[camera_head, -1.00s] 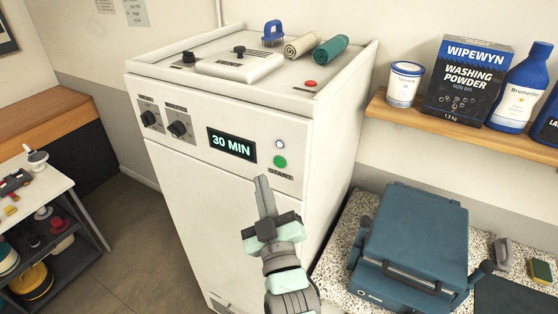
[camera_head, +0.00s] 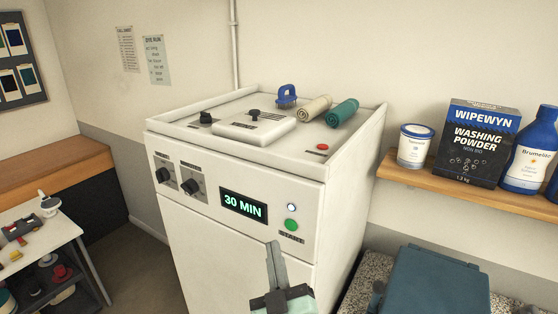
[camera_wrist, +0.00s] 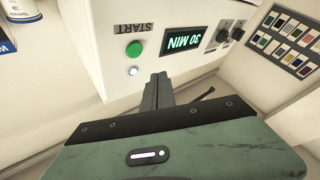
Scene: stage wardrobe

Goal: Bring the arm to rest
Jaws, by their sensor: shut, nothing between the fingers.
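My gripper (camera_head: 275,258) is shut and empty, its fingers pointing up in front of the white machine's (camera_head: 185,240) front panel in the head view. It is below the green start button (camera_head: 291,224) and appears apart from it. In the wrist view the shut fingers (camera_wrist: 158,88) show beside the green start button (camera_wrist: 134,49), with a lit white indicator below that. The display (camera_head: 244,206) reads 30 MIN.
Two rolled cloths (camera_head: 314,108), a blue-handled item (camera_head: 286,94) and a red button (camera_head: 322,147) are on the machine's top. A shelf (camera_head: 400,174) with washing powder (camera_head: 478,143) is at right. A blue case (camera_head: 436,283) lies below it. A cluttered white table (camera_head: 50,238) is at left.

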